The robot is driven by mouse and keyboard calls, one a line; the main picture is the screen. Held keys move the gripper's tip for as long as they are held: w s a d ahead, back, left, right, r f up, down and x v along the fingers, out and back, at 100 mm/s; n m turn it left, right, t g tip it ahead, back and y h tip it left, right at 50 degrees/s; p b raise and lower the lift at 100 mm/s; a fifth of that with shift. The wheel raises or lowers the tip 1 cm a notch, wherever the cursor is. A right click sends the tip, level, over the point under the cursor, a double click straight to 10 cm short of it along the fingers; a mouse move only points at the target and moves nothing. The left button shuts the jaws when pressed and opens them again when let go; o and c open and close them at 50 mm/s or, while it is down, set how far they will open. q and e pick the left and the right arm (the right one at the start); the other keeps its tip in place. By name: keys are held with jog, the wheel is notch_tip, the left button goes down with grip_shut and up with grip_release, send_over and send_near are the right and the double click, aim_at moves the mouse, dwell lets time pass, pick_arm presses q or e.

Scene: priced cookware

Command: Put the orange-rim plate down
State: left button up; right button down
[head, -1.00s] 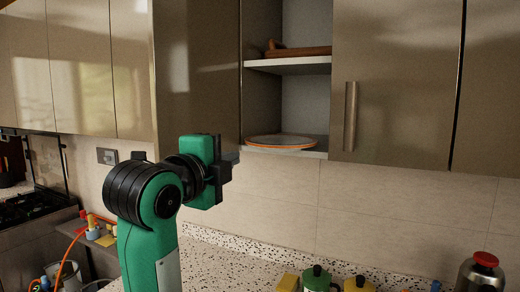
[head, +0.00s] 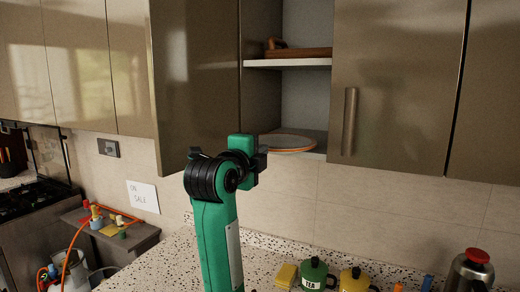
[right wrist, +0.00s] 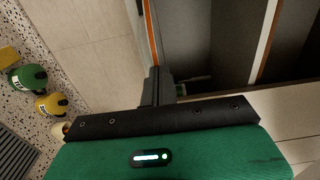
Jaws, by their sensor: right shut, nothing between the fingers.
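The orange-rim plate (head: 290,142) lies flat on the lower shelf of the open wall cabinet (head: 322,150), pale grey with an orange edge. My right gripper (head: 263,159) is in front of the shelf, overlapping the plate's left end in the head view. Its dark fingers are shut and hold nothing. In the right wrist view the closed fingers (right wrist: 158,88) are beside the shelf edge, and an orange strip that looks like the plate's rim (right wrist: 148,20) runs just past them. Whether they touch the plate, I cannot tell. My left gripper is not in view.
A brown wooden tray (head: 300,52) sits on the upper shelf. A closed cabinet door (head: 400,90) is right of the opening. Below, the speckled counter (head: 175,265) holds a green canister (head: 315,274), a yellow one (head: 355,281) and a steel flask (head: 470,272).

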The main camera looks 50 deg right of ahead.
aim_at(274, 143)
jog(key=x, duration=0.9)
jog(key=shift+d, duration=0.15)
jog(key=shift+w, duration=0.15)
